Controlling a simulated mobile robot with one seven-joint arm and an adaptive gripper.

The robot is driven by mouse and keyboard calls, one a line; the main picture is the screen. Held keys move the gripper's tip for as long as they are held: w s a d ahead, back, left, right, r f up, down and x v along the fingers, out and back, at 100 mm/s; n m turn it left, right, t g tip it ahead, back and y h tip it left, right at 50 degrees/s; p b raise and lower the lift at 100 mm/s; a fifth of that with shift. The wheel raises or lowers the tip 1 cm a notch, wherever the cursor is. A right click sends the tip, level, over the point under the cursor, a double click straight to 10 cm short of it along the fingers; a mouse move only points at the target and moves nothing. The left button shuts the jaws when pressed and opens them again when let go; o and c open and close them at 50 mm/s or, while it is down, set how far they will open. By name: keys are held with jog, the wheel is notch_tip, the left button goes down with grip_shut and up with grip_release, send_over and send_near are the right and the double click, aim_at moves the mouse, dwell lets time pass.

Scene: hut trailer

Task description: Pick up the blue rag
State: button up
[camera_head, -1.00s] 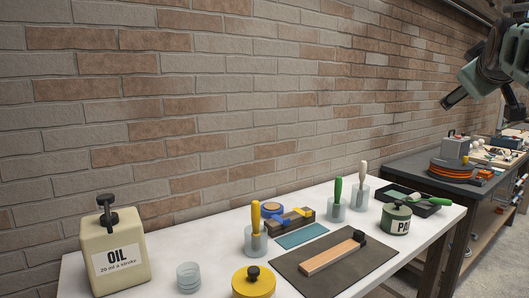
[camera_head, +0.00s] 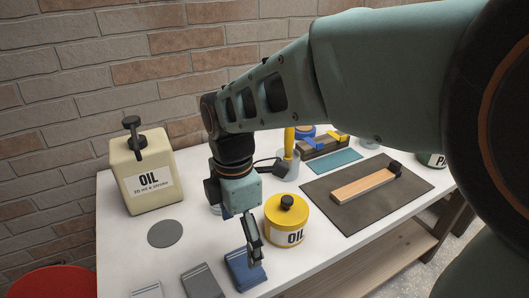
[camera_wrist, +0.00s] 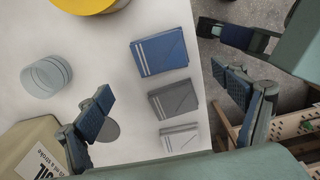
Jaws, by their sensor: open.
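The blue rag (camera_head: 245,270) lies folded flat on the white table near its front edge, partly covered by a finger of my gripper in the head view. In the wrist view the blue rag (camera_wrist: 160,52) shows whole, with pale stripes along one side. My gripper (camera_wrist: 166,93) is open and empty, above the table, with its fingers spread to either side of the row of rags. A grey rag (camera_wrist: 173,100) lies beside the blue one and shows between the fingers. A white rag (camera_wrist: 180,138) lies beyond the grey one.
A yellow oil tin (camera_head: 288,222) stands close behind the blue rag. A cream oil can (camera_head: 150,175) and a grey disc (camera_head: 165,233) are to the left. Clear stacked cups (camera_wrist: 47,77) stand by my left finger. A dark mat (camera_head: 340,212) bears a wooden block (camera_head: 362,187).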

aim_at(244, 264)
jog(key=f, duration=0.9)
jog(key=shift+d+f+b, duration=0.2)
jog(key=shift+f+b, duration=0.2)
jog(key=c, duration=1.1)
